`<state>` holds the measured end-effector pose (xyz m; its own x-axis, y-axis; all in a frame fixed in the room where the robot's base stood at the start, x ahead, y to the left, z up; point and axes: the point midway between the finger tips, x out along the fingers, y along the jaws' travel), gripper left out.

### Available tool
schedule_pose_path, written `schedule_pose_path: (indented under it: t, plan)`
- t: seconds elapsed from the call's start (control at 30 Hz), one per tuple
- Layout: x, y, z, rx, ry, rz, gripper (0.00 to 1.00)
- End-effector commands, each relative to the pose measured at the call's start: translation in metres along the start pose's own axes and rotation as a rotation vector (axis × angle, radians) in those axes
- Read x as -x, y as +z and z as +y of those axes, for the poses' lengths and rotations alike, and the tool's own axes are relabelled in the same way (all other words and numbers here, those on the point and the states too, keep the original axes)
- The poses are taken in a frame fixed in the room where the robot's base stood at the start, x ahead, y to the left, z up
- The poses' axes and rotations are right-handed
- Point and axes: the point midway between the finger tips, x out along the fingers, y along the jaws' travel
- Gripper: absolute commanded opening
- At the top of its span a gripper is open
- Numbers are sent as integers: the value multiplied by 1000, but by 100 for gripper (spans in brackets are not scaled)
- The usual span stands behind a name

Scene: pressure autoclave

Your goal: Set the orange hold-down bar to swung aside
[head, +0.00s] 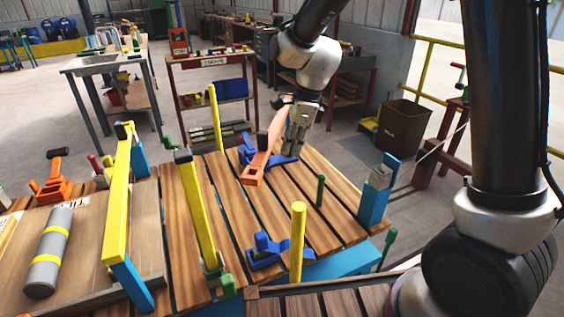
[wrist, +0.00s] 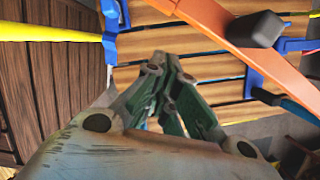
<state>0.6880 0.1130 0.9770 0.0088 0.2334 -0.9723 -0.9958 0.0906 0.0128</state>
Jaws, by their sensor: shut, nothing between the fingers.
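The orange hold-down bar (head: 262,153) stands out above the slatted wooden table, to the left of my gripper (head: 293,148) in the head view. A blue bracket (head: 276,157) sits behind and below it. In the wrist view the orange bar (wrist: 215,28) crosses the upper right corner, with a black knob (wrist: 256,29) on it. My gripper (wrist: 163,68) is shut and empty, its fingertips close beside the bar. I cannot tell whether they touch it. The bar's far end is partly hidden by my wrist in the head view.
A yellow post (head: 297,240) and a second blue bracket (head: 268,250) stand at the table's near side. A yellow lever (head: 195,205) and a yellow bar (head: 117,205) stand to the left. A short green pin (head: 320,190) and a blue block (head: 374,203) are at right.

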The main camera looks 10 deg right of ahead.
Motion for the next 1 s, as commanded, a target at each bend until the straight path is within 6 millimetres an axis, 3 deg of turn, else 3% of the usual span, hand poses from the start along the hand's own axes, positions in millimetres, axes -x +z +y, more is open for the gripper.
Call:
schedule_pose_path:
  t: [0.1,0.3,0.73,0.87,1.0]
  plan:
    - [20,0,1,-1,-2,-1,0]
    - [37,-1,2,-2,0,1,0]
    - [39,-1,3,23,1,2,0]
    - [39,-2,4,213,8,6,0]
    - [31,-25,25,649,80,46,0]
